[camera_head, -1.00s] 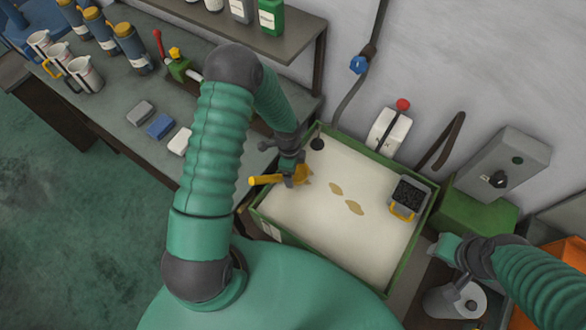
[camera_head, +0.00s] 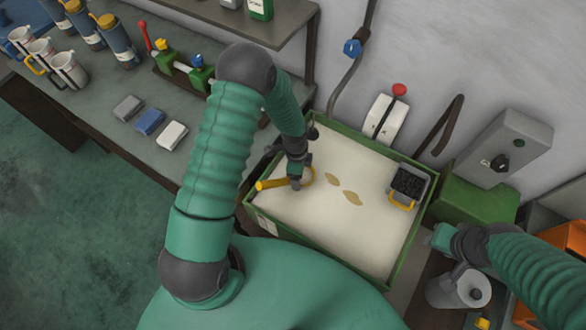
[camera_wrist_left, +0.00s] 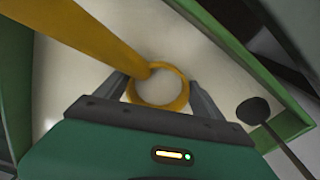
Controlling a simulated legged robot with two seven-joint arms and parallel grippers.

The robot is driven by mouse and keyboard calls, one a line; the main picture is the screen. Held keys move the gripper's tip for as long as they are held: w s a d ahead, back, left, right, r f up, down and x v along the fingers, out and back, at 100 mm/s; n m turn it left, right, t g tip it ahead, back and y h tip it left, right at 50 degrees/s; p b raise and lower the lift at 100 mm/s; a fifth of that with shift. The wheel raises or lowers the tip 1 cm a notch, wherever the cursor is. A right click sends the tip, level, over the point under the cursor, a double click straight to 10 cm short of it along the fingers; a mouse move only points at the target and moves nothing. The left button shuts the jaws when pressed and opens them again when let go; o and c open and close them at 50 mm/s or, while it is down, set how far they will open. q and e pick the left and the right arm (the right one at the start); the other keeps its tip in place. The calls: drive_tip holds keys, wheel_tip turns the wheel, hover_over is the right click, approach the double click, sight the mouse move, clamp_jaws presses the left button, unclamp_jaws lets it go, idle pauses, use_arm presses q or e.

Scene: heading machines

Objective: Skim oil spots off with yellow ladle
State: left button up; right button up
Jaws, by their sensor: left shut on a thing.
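The yellow ladle (camera_head: 272,183) is held by my left gripper (camera_head: 295,180) over the left part of the green-rimmed tank of pale liquid (camera_head: 330,233). In the left wrist view the ladle's round yellow rim (camera_wrist_left: 160,104) shows between the fingers, with its handle running to the upper left. Two brown oil spots, one (camera_head: 333,179) and another (camera_head: 352,198), float right of the ladle. My right gripper (camera_head: 441,238) is at the right, beside the tank's edge; its finger state is unclear.
A dark basket with a yellow handle (camera_head: 407,187) hangs at the tank's right side. A dark round knob on a rod (camera_wrist_left: 254,110) shows near the tank edge. A grey box (camera_head: 503,150) stands at right. Mugs and bottles crowd the left bench.

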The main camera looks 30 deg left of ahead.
use_arm(q)
drive_tip(key=shift+d+b, duration=1.55)
drive_tip(key=shift+d, duration=9.1)
wheel_tip(320, 180, up, 12)
drive_tip(key=p, duration=0.9)
drive_tip(key=shift+s, duration=0.35)
drive_tip(key=shift+a, duration=0.1)
